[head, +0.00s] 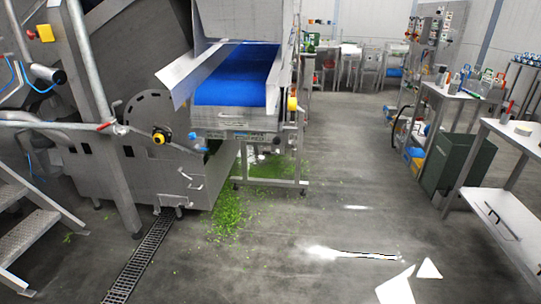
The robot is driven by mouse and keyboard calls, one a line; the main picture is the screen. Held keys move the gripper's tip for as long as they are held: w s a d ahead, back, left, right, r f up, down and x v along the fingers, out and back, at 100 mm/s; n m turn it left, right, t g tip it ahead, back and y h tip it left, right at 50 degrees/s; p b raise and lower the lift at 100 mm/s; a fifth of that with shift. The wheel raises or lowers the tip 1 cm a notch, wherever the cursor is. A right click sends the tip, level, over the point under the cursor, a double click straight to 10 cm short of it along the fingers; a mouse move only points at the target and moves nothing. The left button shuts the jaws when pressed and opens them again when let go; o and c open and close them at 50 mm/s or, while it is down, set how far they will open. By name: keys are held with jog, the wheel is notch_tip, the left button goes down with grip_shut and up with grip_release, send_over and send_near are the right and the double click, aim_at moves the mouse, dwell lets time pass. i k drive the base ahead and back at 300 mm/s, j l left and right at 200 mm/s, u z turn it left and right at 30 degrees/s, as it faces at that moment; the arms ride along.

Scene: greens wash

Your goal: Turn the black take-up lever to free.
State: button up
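I cannot pick out the black take-up lever for certain at this distance. The conveyor with the blue belt (238,88) stands at the upper middle, with a metal end plate (235,134) carrying small labels. Small blue handles (195,137) sit at the left of that end. A yellow part (292,103) is on its right side post. A round yellow and black knob (159,138) is on the grey machine (150,175) to the left. My gripper does not show in the head view.
Green leaf scraps (232,208) litter the floor under the conveyor. A floor drain grate (140,262) runs beside the machine. Metal steps (35,225) stand at left. A dark green cabinet (458,160) and workbench (505,205) line the right. The middle floor is open.

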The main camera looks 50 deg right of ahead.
aim_at(276, 151)
jog(key=i+l, duration=0.25)
jog(key=l, duration=0.15)
jog(key=i+l+u, duration=0.1)
jog(key=i+l, duration=0.45)
jog(key=l, duration=0.2)
jog(key=i+l, duration=0.25)
jog(key=l, duration=0.15)
jog(key=i+l+u, duration=0.1)
jog(key=i+l, duration=0.15)
jog(key=l, duration=0.15)
jog(key=i+l, duration=0.25)
jog(key=l, duration=0.2)
jog(key=u, duration=0.05)
